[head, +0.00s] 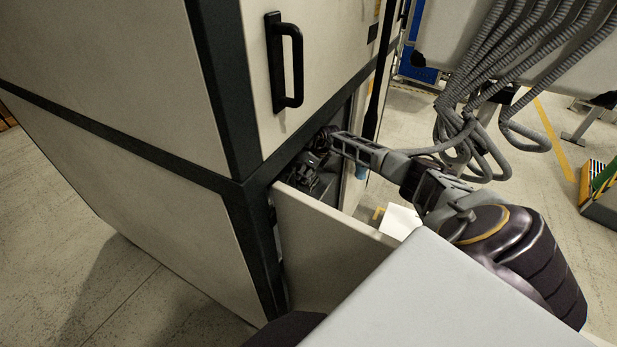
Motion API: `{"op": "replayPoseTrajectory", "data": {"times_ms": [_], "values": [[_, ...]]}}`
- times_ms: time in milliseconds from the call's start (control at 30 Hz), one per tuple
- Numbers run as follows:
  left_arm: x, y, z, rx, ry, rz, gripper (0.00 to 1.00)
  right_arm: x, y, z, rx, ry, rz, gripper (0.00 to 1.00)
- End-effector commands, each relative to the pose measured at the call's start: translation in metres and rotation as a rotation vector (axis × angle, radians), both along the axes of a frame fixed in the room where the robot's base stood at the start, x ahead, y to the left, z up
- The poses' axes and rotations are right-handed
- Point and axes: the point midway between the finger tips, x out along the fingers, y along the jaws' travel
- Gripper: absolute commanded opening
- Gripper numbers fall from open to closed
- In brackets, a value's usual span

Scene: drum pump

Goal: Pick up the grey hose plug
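I cannot make out the grey hose plug for certain. Dark machinery (303,172) sits in the shadowed opening of the big cabinet, and any plug there is too small and dark to tell. My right gripper (333,142) reaches in from the right, with its fingers at the opening, next to the upper part of this machinery. I cannot tell whether its fingers are apart or closed, or whether they touch anything. My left gripper is not in view.
The beige cabinet (130,90) with a black handle (285,60) fills the left. An open lower panel (325,250) stands in front of the opening. Grey corrugated hoses (470,110) hang close to my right arm. A light grey surface (430,300) fills the lower right.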

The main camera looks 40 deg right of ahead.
Motion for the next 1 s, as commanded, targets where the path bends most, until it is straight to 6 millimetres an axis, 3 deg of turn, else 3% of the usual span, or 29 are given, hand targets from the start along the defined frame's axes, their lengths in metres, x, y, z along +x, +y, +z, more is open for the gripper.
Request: {"op": "replayPoseTrajectory", "data": {"times_ms": [33,200,633,1000], "values": [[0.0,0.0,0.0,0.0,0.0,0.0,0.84,0.0,0.0,0.0,0.0,0.0,0.0,0.52],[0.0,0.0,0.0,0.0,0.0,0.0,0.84,0.0,0.0,0.0,0.0,0.0,0.0,0.31],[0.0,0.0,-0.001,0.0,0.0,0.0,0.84,0.001,-0.001,0.005,0.0,-0.002,0.001,0.31],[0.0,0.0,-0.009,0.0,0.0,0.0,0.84,0.001,0.0,0.031,-0.001,-0.002,0.001,0.31]]}}
